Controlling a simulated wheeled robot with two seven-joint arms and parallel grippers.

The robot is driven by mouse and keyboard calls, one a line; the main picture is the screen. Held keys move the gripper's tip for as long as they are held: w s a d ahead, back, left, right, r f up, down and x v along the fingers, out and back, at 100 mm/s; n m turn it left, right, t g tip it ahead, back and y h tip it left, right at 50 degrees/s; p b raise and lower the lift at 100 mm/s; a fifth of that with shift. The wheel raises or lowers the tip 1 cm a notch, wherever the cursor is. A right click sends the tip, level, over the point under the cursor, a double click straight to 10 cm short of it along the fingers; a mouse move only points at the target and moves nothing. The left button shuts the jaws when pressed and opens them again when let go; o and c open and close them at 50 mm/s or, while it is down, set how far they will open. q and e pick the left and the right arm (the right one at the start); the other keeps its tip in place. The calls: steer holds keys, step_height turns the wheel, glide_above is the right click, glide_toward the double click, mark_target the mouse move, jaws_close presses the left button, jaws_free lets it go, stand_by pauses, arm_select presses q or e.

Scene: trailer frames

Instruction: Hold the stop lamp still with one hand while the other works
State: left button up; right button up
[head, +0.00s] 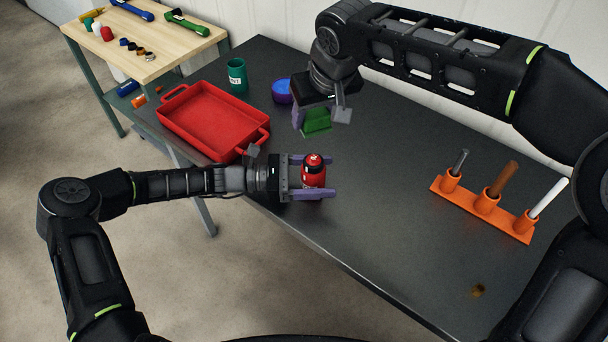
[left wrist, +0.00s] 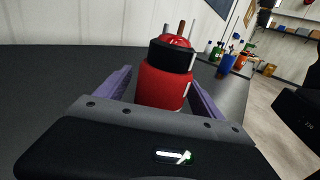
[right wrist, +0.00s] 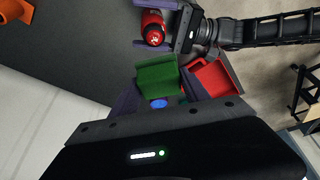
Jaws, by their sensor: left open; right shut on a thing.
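A red, dome-topped thing with a black collar and pale lettering (head: 313,178), which looks like the stop lamp, stands upright on the dark table. It also shows in the left wrist view (left wrist: 165,85) and the right wrist view (right wrist: 153,32). My left gripper (head: 328,177) is open, with its purple fingers on either side of the lamp. I cannot tell whether they touch it. My right gripper (head: 318,117) is shut on a green block-like thing (right wrist: 158,76), held above the table behind the lamp. The fingers hide part of the green thing.
A red tray (head: 215,115) lies left of the lamp, near a green cup (head: 237,76) and a blue round container (head: 282,92). An orange rack (head: 482,209) with three upright rods stands at the right. A wooden side table (head: 145,57) holds small items.

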arm_select(q)
steer(key=shift+d, duration=0.4)
steer(key=shift+c, duration=0.3)
steer(key=c, duration=1.5)
